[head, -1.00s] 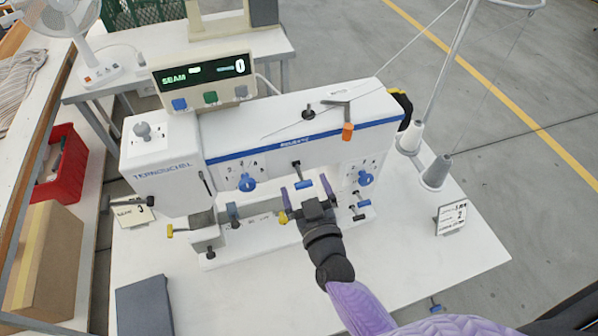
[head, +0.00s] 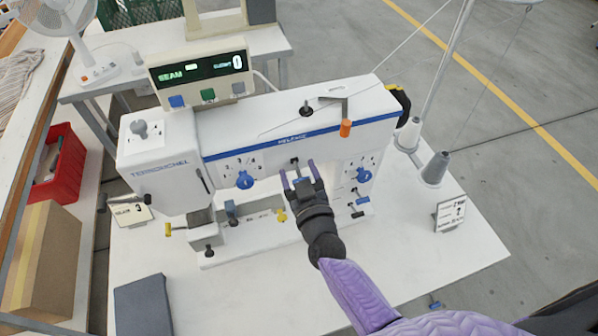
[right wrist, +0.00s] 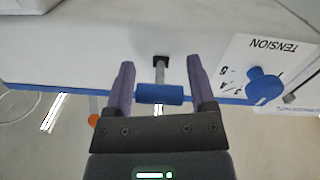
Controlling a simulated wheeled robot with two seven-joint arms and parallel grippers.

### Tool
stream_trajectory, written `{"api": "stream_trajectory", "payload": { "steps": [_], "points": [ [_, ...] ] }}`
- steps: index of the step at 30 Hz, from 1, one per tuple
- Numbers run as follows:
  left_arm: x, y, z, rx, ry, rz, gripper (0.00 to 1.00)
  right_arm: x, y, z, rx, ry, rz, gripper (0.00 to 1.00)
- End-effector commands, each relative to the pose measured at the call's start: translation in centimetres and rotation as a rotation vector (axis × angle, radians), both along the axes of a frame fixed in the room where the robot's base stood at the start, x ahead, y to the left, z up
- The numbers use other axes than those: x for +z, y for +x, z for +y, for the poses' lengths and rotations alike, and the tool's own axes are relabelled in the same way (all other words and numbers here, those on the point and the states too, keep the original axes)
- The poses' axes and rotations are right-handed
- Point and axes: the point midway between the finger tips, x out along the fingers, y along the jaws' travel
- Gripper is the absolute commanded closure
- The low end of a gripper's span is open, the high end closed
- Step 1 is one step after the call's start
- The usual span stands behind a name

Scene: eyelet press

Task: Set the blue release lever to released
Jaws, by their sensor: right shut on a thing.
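The blue release lever is a short blue crossbar on a grey stem on the front of the white sewing machine (head: 285,126). In the right wrist view the blue lever (right wrist: 160,94) lies crosswise between the two purple fingers of my right gripper (right wrist: 161,64), which is shut on it at its two ends. In the head view my right gripper (head: 297,167) reaches up to the machine's front, and its fingers partly hide the lever. My left gripper is not in view.
Several small levers (head: 358,202) stand at the lower right. A lit display (head: 203,75) stands behind.

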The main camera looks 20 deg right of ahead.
Motion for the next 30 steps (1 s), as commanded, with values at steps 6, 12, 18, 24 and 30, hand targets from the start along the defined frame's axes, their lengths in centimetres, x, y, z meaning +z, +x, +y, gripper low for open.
{"api": "stream_trajectory", "payload": {
  "steps": [6, 12, 18, 24, 30],
  "points": [
    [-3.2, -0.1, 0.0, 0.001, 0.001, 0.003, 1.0, -1.0, 0.1, 0.0, 0.002, 0.004, -0.112, 0.88],
    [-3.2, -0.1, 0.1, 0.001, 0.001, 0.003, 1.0, -0.5, 0.1, 0.1, 0.002, 0.007, -0.139, 0.88],
    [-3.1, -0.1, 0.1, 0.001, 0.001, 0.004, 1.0, -0.5, 0.1, 0.1, 0.001, 0.006, -0.137, 0.16],
    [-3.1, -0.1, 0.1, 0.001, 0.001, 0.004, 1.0, -0.5, 0.1, 0.0, 0.002, 0.006, -0.138, 0.0],
    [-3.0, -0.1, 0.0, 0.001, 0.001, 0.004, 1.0, -0.6, -0.7, 0.0, 0.001, 0.006, -0.136, 0.0]
  ]
}}
